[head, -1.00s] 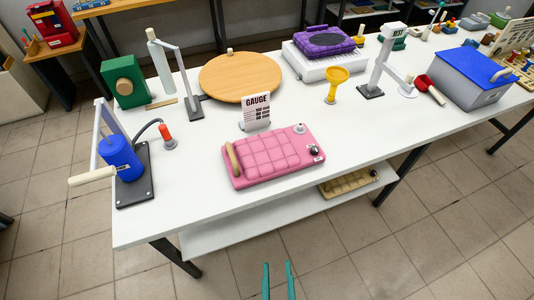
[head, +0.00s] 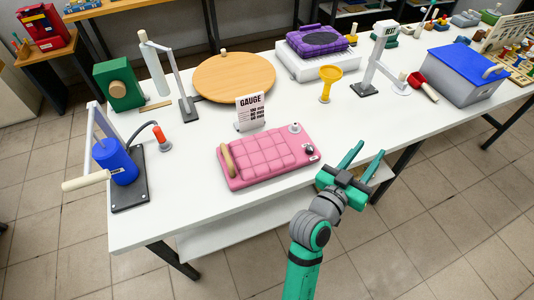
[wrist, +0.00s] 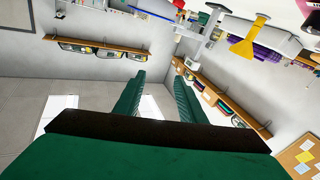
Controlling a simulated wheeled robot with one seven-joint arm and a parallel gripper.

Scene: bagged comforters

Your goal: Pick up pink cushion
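The pink cushion (head: 268,157) lies flat near the front edge of the white table in the head view. It is quilted, with a tan handle (head: 228,159) along its left end and small knobs at its right end. My gripper (head: 368,156) is open and empty, to the right of the cushion and apart from it, by the table's front edge. In the wrist view my two green fingers (wrist: 155,98) stand apart with nothing between them. The cushion cannot be made out clearly in the wrist view.
A gauge sign (head: 250,111) stands just behind the cushion. A blue cylinder device (head: 116,161) stands to its left. A yellow funnel (head: 329,82), a test stand (head: 378,62) and a blue-lidded box (head: 466,72) are farther right. The white table (head: 190,220) has bare room left of the cushion.

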